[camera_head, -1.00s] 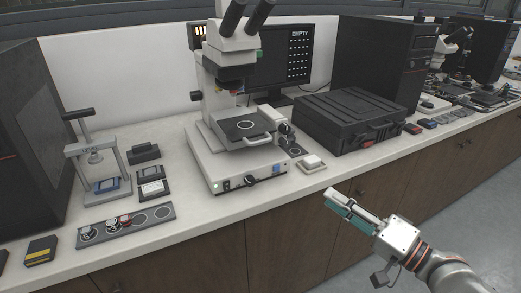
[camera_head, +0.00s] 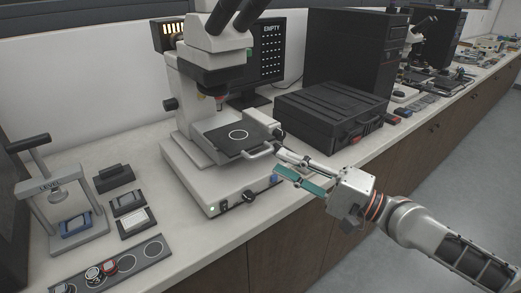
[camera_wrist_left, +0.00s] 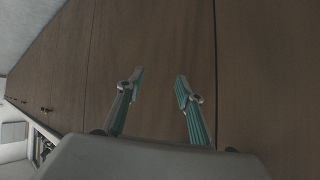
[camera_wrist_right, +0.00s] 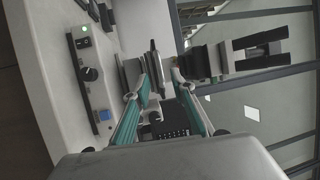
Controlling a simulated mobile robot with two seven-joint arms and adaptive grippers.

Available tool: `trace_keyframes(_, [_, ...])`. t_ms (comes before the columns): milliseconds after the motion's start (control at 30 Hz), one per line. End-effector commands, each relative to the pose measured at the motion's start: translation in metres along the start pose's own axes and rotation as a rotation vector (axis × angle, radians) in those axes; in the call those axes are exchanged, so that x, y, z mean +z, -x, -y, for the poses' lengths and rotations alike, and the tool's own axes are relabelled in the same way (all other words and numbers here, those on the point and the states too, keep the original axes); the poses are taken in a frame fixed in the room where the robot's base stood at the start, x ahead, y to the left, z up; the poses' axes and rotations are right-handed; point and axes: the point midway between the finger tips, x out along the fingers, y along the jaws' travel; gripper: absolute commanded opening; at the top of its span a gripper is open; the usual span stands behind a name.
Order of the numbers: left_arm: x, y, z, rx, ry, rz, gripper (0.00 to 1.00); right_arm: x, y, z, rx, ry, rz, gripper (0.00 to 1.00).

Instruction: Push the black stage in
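The black stage (camera_head: 222,139), a dark plate with a white ring on it, sits on the white microscope (camera_head: 190,165). A pale handle (camera_head: 262,151) runs along its front edge. My right gripper (camera_head: 276,159) is just right of this handle; I cannot tell whether it touches. In the right wrist view my right gripper (camera_wrist_right: 160,80) is open, with a thin dark plate edge (camera_wrist_right: 153,62) showing between or just beyond the fingertips. In the left wrist view my left gripper (camera_wrist_left: 160,78) is open and empty in front of brown cabinet fronts.
A black case (camera_head: 330,115) stands right of the microscope. A monitor (camera_head: 268,65) reading EMPTY is behind it. At left are a levelling press (camera_head: 68,205) and a strip of round holders (camera_head: 125,265). A knob (camera_head: 248,196) and switch sit on the microscope's base front.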

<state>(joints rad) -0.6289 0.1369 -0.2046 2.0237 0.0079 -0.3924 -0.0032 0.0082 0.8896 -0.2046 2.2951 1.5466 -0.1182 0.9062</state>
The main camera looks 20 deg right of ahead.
Motion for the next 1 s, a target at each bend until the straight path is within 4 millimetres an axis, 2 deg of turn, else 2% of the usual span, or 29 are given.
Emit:
trace_keyframes(33, [-0.009, 0.004, 0.000, 0.001, 0.004, -0.007, 0.37, 0.000, -0.008, 0.010, -0.009, 0.003, 0.001, 0.25])
trace_keyframes(400, [-0.011, 0.015, -0.003, 0.012, 0.027, 0.007, 0.37, 0.001, -0.052, 0.004, -0.004, 0.000, 0.002, 0.25])
trace_keyframes(600, [-0.013, 0.015, -0.003, 0.013, 0.031, 0.004, 0.37, 0.002, -0.062, 0.001, 0.000, 0.001, 0.003, 0.25])
trace_keyframes(867, [-0.009, 0.015, -0.003, 0.015, 0.030, 0.012, 0.37, 0.002, -0.063, 0.000, 0.002, 0.000, 0.003, 0.25])
trace_keyframes(900, [-0.009, 0.015, -0.003, 0.015, 0.030, 0.012, 0.37, 0.002, -0.063, 0.000, 0.002, 0.000, 0.003, 0.22])
trace_keyframes(1000, [-0.009, 0.015, -0.003, 0.015, 0.029, 0.012, 0.37, 0.002, -0.063, 0.000, 0.001, 0.000, 0.003, 0.00])
